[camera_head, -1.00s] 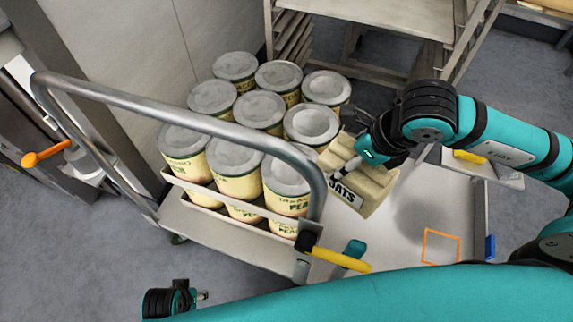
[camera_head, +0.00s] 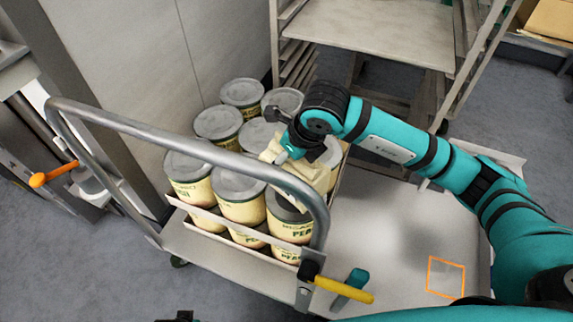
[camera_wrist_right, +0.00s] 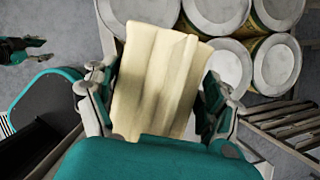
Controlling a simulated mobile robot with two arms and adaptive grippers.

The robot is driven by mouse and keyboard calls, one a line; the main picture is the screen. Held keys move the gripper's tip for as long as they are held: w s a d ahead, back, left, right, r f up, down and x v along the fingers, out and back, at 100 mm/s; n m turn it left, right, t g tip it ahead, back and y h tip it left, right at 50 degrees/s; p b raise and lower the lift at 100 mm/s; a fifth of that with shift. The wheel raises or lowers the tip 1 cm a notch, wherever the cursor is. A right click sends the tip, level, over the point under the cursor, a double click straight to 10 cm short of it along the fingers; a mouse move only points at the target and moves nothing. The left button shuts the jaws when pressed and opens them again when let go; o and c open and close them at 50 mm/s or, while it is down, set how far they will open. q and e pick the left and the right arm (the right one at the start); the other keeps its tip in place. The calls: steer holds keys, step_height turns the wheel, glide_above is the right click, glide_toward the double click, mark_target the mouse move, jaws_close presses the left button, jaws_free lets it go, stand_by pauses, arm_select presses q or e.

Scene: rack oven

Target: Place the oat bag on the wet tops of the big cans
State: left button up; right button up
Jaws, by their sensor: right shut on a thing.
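The oat bag (camera_head: 308,174) is cream coloured and hangs in my right gripper (camera_head: 284,156) over the right-hand part of the can group. My right gripper is shut on the bag, as the right wrist view shows, with a finger on each side of the bag (camera_wrist_right: 155,85). The big cans (camera_head: 240,207) stand upright in rows, with grey tops and pea labels; they also show in the right wrist view (camera_wrist_right: 276,64). The bag and my arm hide some tops. I cannot tell whether the bag touches the cans. Only a dark bit of my left gripper (camera_head: 180,317) shows at the bottom edge.
The cans stand on a flat cart (camera_head: 365,225) with a tubular handle (camera_head: 190,145) in front. A rack (camera_head: 370,35) stands behind; a wall panel is at the left.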

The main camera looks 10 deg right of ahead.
mark_target(286, 167)
steer(key=shift+x, duration=1)
steer(key=shift+s+f, duration=0.15)
steer(key=shift+f, duration=0.65)
steer(key=o, duration=1.2)
steer(key=shift+f, duration=0.15)
arm_select(q)
steer(key=shift+w+r, duration=0.1)
steer(key=shift+r, duration=0.65)
arm_select(e)
steer(key=o, duration=0.3)
steer(key=shift+s, duration=0.1)
